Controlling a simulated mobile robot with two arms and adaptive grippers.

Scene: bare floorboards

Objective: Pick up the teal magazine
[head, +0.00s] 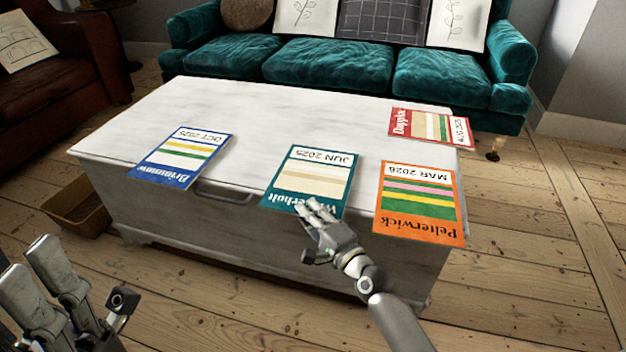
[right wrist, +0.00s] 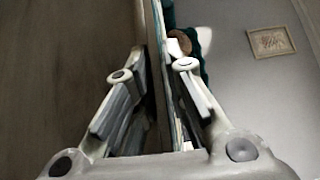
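The teal magazine (head: 312,177), marked JUN 2025, lies flat on the white chest, its near edge overhanging the front. My right gripper (head: 314,208) is at that near edge and hides part of the title. In the right wrist view my right gripper (right wrist: 153,70) has its fingers apart, with a thin edge-on sheet, seemingly the magazine, running between them. I cannot tell whether either finger touches it. My left gripper (head: 38,262) is at the lower left, apart from the chest, with its fingers parted and empty.
On the white chest (head: 270,118) also lie a blue magazine (head: 182,157), an orange magazine (head: 419,203) and a red magazine (head: 430,126). A teal sofa (head: 345,65) stands behind. A brown basket (head: 78,207) sits left of the chest. The chest's back middle is clear.

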